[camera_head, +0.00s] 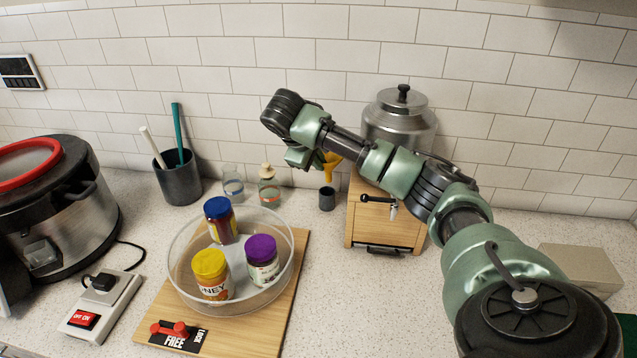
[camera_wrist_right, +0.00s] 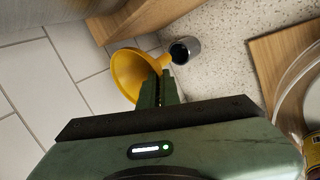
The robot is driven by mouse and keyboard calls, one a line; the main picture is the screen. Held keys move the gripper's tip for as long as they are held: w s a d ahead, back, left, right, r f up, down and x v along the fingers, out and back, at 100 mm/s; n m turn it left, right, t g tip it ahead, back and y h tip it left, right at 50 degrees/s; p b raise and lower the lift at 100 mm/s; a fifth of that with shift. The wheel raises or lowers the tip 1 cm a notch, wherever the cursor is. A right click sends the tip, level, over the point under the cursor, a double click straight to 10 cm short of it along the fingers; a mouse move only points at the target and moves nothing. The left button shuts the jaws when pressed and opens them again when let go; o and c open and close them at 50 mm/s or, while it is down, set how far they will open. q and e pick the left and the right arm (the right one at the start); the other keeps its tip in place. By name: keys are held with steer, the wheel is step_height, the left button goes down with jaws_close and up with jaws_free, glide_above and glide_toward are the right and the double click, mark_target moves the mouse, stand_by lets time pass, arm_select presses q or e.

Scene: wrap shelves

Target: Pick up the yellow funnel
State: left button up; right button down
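The yellow funnel (camera_head: 329,165) is upright, with its spout pointing down over a small dark grey cup (camera_head: 327,199) at the back of the counter. My right gripper (camera_head: 304,158) reaches it from the left side. In the right wrist view, the fingers (camera_wrist_right: 159,86) of my right gripper are close together at the yellow funnel (camera_wrist_right: 128,74), near its cone and spout, and look shut on it. The spout ends beside the opening of the grey cup (camera_wrist_right: 184,50); whether it is clear of the cup is hard to tell. My left gripper is not in view.
A wooden drawer box (camera_head: 384,226) with a metal canister (camera_head: 398,122) on top stands right of the cup. Two glass jars (camera_head: 233,184) (camera_head: 269,187) stand left. A clear round bowl (camera_head: 185,285) with several jars sits on a wooden board (camera_head: 262,330).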

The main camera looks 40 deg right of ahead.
step_height(320, 180, up, 12)
steer(key=shift+f, duration=0.25)
